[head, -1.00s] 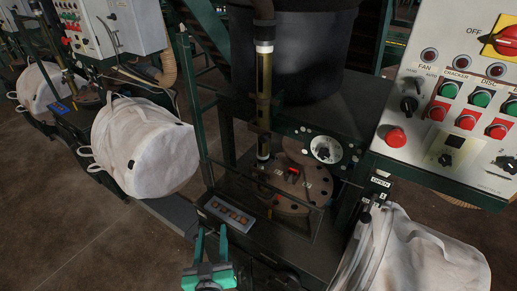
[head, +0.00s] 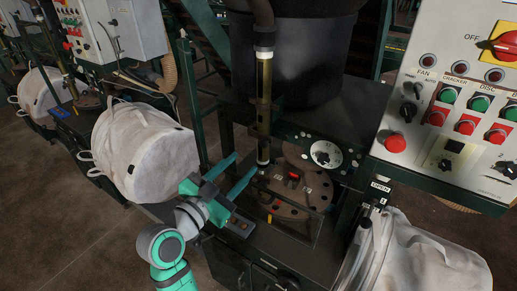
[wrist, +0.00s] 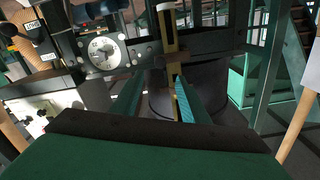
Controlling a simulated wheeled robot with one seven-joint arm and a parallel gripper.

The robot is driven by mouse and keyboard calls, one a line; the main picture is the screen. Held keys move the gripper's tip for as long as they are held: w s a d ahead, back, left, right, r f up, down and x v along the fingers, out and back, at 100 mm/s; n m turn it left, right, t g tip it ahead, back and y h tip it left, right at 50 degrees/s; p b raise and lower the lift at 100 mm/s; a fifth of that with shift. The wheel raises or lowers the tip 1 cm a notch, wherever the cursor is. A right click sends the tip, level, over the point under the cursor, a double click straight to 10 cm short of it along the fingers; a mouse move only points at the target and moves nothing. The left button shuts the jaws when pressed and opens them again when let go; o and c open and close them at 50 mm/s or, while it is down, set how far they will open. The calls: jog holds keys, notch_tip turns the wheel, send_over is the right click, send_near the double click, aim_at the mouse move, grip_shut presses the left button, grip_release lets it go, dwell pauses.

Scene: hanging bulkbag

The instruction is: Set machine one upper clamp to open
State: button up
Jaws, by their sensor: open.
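A small plate reading OPEN (head: 380,187) is at the right of the machine in the head view, below the control panel. A dark clamp part (head: 366,222) sits just under it, at the top of the right white bag (head: 415,255); its setting is too small to tell. My gripper (head: 246,162) is open and empty, left of this clamp and in front of the sight tube (head: 263,105). In the wrist view, my gripper (wrist: 160,80) has its fingers apart, with the yellowish tube (wrist: 170,45) beyond them. Dark knobs with labels (wrist: 33,27) show at upper left there.
The control panel (head: 440,120) overhangs the right side. A round dial (head: 325,154) and a brown disc (head: 290,195) are on the machine. Another white bag (head: 140,150) hangs at left. The floor (head: 60,220) at lower left is clear.

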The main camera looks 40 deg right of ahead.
aim_at(263, 145)
jog(key=x, duration=0.9)
jog(key=shift+w+d, duration=0.15)
jog(key=shift+d, duration=0.1)
jog(key=shift+c, duration=0.6)
grip_shut()
